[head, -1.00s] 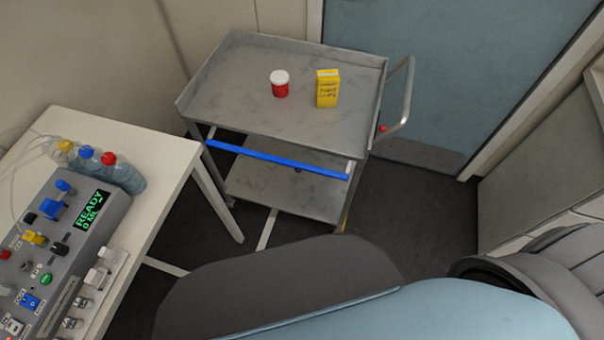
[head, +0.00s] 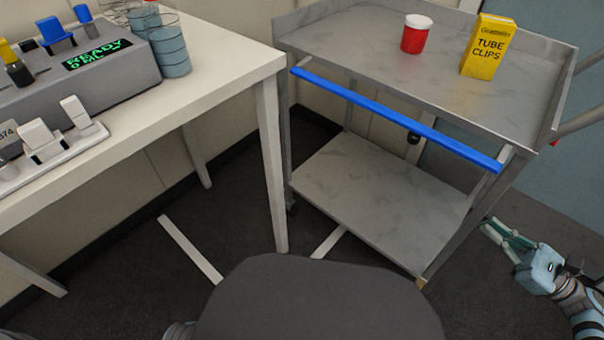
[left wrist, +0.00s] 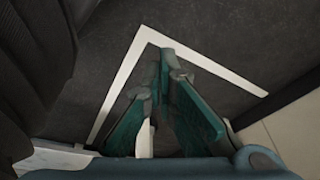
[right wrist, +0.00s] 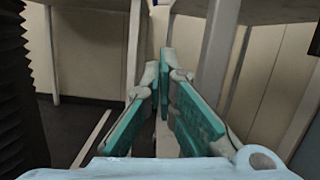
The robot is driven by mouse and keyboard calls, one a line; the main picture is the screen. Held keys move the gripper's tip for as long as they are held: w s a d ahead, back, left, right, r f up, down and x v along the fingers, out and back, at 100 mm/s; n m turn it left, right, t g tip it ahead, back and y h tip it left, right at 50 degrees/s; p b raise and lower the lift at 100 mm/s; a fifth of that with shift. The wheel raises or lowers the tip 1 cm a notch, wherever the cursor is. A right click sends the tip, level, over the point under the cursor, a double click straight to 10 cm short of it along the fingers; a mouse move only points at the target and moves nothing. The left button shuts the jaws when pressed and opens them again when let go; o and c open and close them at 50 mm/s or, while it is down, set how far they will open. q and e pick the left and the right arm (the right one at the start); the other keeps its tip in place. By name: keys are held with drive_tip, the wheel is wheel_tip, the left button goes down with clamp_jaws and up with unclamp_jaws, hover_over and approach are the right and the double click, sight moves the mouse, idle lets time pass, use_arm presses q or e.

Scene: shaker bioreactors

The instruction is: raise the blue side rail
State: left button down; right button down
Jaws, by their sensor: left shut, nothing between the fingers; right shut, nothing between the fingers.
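The blue side rail (head: 395,117) is a long bar along the front of the grey cart (head: 375,195), just below the edge of the top shelf. It slants down to the right in the head view and stands slightly out from the cart. My right gripper (head: 492,226) is shut and empty, low beside the cart's right front leg, below the rail's right end and apart from it. Its fingers (right wrist: 167,62) also show shut in the right wrist view, where I cannot make out the rail. My left gripper (left wrist: 167,60) is shut and empty, over the dark floor in its wrist view.
A red jar with white lid (head: 416,35) and a yellow tube clips box (head: 487,46) stand on the cart's top shelf. A white table (head: 222,75) with a grey control device (head: 90,72) and bottles (head: 170,52) is at left. Dark floor is open right of the cart.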

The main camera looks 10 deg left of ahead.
use_arm(q)
drive_tip(key=shift+w+d+r, duration=0.1)
drive_tip(key=shift+d, duration=0.1)
use_arm(e)
drive_tip(key=shift+s+r+n+g, duration=0.1)
drive_tip(key=shift+s+n+g, duration=0.2)
drive_tip(key=shift+n, duration=0.3)
drive_tip(key=shift+a, duration=0.1)
